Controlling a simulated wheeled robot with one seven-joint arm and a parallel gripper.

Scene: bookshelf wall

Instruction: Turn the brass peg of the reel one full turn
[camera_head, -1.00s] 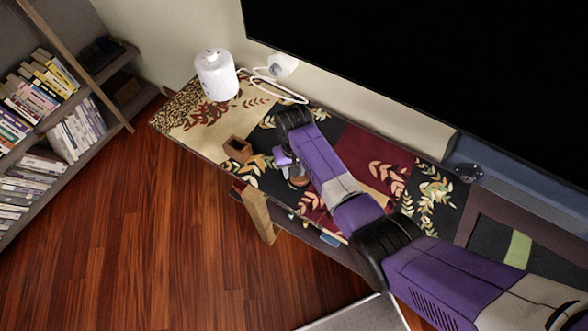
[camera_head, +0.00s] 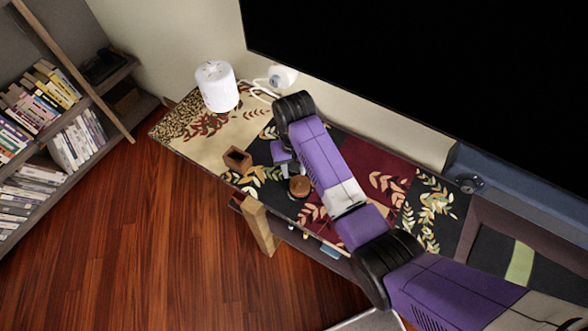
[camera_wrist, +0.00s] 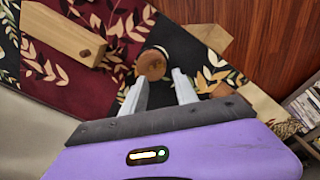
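The reel (camera_head: 300,186) is a small round piece with a brown wooden top, standing on the patterned runner near the table's front edge. It also shows in the wrist view (camera_wrist: 152,65), just beyond my fingertips. I cannot make out the brass peg in either view. My gripper (camera_wrist: 158,77) is open, with its two grey fingers apart and nothing between them. In the head view my gripper (camera_head: 290,170) is beside the reel, at its upper left, partly hidden by my purple wrist.
An open wooden box (camera_head: 237,159) stands left of the reel. A white canister (camera_head: 217,87) and a white corded device (camera_head: 281,76) are at the back left. A wooden block (camera_wrist: 65,35) lies on the runner. A large black screen (camera_head: 430,80) rises behind the table.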

